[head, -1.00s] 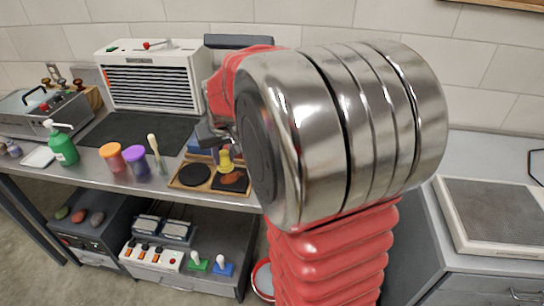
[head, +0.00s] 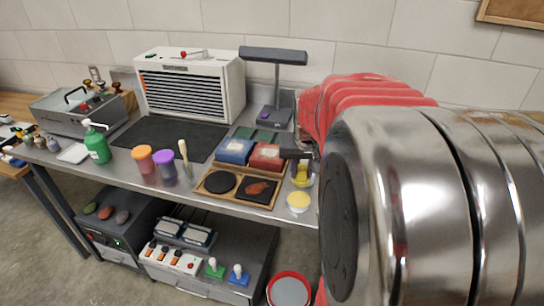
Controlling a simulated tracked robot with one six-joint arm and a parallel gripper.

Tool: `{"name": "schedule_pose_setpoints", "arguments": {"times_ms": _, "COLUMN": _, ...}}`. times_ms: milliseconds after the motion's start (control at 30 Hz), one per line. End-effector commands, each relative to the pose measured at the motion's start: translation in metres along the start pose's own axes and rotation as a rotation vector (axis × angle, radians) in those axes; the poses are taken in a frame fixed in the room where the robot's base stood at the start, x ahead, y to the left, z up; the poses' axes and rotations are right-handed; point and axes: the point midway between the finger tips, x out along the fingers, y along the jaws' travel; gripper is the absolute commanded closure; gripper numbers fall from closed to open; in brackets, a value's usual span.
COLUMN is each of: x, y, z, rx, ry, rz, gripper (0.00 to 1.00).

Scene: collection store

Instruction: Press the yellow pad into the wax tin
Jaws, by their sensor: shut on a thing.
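My gripper (head: 300,160) is at the right part of the bench, shut on the yellow pad (head: 301,175), which hangs upright below the jaws. A small round tin with a yellow face (head: 299,202) lies on the bench just in front of the pad, near the front edge; it looks like the wax tin. A pale rim shows around the pad's lower end. I cannot tell whether the pad touches anything beneath it. My arm hides the bench to the right.
A wooden tray (head: 200,189) with a black disc and a dark square bearing an orange-brown shape lies left of the tin. Behind it stand a blue box (head: 236,151) and a red box (head: 266,156). A lamp (head: 272,57) stands behind. Orange (head: 142,158) and purple (head: 166,167) jars stand left.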

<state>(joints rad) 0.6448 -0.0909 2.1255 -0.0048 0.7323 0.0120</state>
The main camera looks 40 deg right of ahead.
Motion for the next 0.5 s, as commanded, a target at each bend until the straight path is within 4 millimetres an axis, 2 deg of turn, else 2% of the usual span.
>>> {"name": "schedule_pose_setpoints", "arguments": {"times_ms": 500, "x": 0.034, "y": 0.0, "z": 0.014, "rx": 0.0, "ry": -0.002, "rz": 0.0, "gripper": 0.93}}
